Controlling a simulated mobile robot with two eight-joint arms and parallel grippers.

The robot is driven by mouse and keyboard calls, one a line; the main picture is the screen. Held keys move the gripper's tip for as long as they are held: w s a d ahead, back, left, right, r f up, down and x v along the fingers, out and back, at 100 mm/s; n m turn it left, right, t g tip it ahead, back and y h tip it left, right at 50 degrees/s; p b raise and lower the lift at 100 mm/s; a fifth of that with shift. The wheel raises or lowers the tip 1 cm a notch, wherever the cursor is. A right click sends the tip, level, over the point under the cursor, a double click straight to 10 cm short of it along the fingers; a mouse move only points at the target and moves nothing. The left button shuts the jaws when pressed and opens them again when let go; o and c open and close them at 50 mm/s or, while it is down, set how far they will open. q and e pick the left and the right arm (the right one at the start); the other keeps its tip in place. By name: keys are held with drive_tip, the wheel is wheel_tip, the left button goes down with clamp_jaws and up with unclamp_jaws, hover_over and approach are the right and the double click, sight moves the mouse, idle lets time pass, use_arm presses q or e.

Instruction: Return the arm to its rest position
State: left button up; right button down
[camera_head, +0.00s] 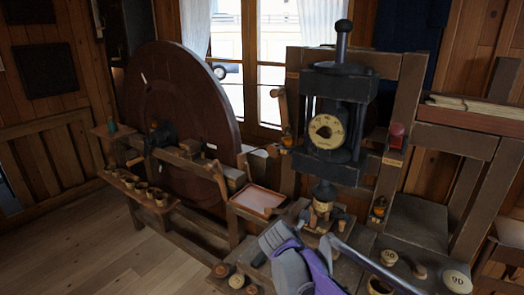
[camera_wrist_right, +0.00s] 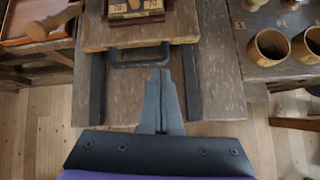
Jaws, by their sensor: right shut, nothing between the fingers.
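My right gripper (camera_wrist_right: 160,76) shows in the right wrist view with its two dark fingers together and nothing between them. It points over a wooden bench board (camera_wrist_right: 225,90), near a dark loop handle (camera_wrist_right: 138,54). I cannot tell whether the fingers touch the board. In the head view, purple and grey parts of my arm reach over the front of the bench at the bottom centre, and the fingertips are hard to make out there. My left gripper is not in view.
A black press (camera_head: 342,165) stands on the bench, with a large dark wheel (camera_head: 185,100) to the left. A pink-lined tray (camera_head: 259,199) sits between them. Wooden cups (camera_wrist_right: 269,47) stand at the right in the wrist view. The floor (camera_head: 60,245) at left is clear.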

drive_tip(key=s+d+f+m+y, duration=0.1)
drive_tip(key=s+f+m+y, duration=0.1)
drive_tip(key=s+m, duration=1.1)
drive_tip(key=s+d+f+m+g+y, duration=0.1)
drive_tip(key=s+f+m+y, duration=0.2)
drive_tip(key=s+m, duration=1)
drive_tip(key=s+f, duration=0.2)
drive_tip(key=s, duration=0.2)
drive_tip(key=shift+s+d+m, duration=0.3)
drive_tip(key=shift+s+d, duration=0.05)
drive_tip(key=shift+d, duration=0.05)
drive_tip(key=shift+s+d+f, duration=0.1)
drive_tip(key=shift+f, duration=0.05)
